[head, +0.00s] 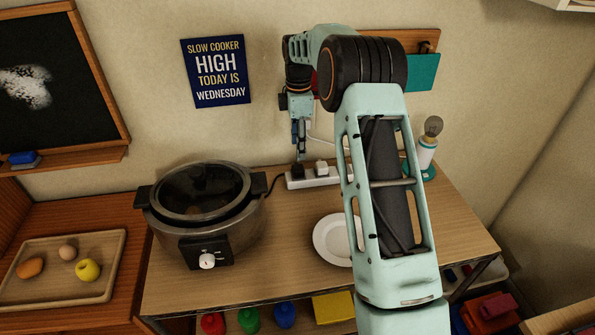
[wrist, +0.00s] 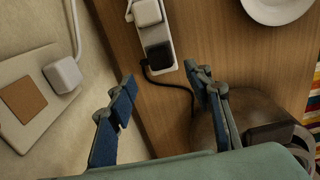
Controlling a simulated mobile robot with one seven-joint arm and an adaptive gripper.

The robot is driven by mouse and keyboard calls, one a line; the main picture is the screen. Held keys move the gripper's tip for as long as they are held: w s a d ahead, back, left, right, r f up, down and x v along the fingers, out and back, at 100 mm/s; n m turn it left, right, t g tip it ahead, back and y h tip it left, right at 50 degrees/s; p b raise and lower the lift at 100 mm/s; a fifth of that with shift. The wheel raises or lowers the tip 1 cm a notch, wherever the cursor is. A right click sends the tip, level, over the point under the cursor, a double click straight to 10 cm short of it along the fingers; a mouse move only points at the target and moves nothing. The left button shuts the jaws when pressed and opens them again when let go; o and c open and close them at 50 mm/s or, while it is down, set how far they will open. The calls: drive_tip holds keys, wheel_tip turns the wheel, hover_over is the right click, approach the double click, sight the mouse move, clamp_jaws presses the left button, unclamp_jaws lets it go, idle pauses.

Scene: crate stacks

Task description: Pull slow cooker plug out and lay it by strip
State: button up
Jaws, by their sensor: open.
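The slow cooker (head: 235,222) stands on the wooden counter, dark with a glass lid. The white power strip (head: 310,182) lies to its right against the wall. In the wrist view a black plug (wrist: 160,56) sits in the strip (wrist: 170,70) near its end, with a black cord (wrist: 182,88) running toward the cooker. A white plug (wrist: 147,12) sits beside it in the strip. My gripper (wrist: 160,90) is open and empty, its fingers spread on either side of the black plug's line and short of it. In the head view my gripper (head: 300,148) hangs just above the black plug (head: 297,171).
A white plate (head: 332,242) lies in front of the strip. A wall outlet with a white plug (wrist: 64,75) is close on the left in the wrist view.

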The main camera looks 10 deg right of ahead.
sight(298, 167)
wheel_tip(298, 167, down, 9)
drive_tip(key=b, duration=0.5)
drive_tip(key=shift+b, duration=0.3)
drive_tip(key=shift+r+p, duration=0.1)
drive_tip(key=shift+p, duration=0.25)
idle(0.7)
clamp_jaws()
idle(0.3)
drive_tip(key=shift+r, duration=0.1)
drive_tip(key=shift+r+p, duration=2.2)
drive_tip(key=shift+r, duration=0.7)
